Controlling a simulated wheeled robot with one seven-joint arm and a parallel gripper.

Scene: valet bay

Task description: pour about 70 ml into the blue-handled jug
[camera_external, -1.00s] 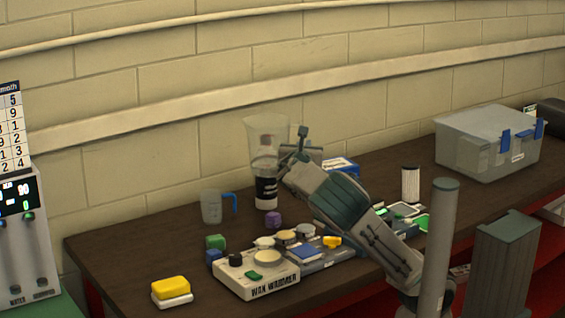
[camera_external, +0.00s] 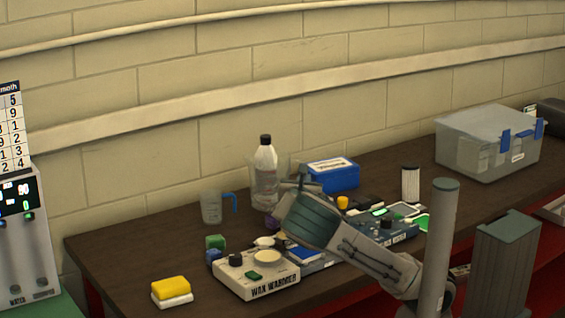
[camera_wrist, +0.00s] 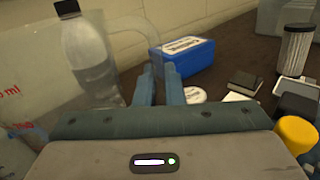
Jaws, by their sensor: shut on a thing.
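The blue-handled jug (camera_external: 211,208), small and clear, stands upright at the left of the bench, its handle turned right. My gripper (camera_external: 300,182) is to its right, above the bench. In the wrist view its blue fingers (camera_wrist: 160,88) are shut on the handle of a large clear measuring jug (camera_wrist: 35,60) with red markings, which fills the left side. In the external view this large jug is faint, beside the bottle and partly behind my gripper. Its liquid level is not clear. The contents of the blue-handled jug are too small to tell.
A clear bottle (camera_external: 265,168) with a black cap stands behind the large jug. A blue box (camera_external: 333,178) is right of it. The wax warmer (camera_external: 257,277), small blocks (camera_external: 215,242) and a yellow sponge (camera_external: 171,286) lie in front. The left bench end is mostly clear.

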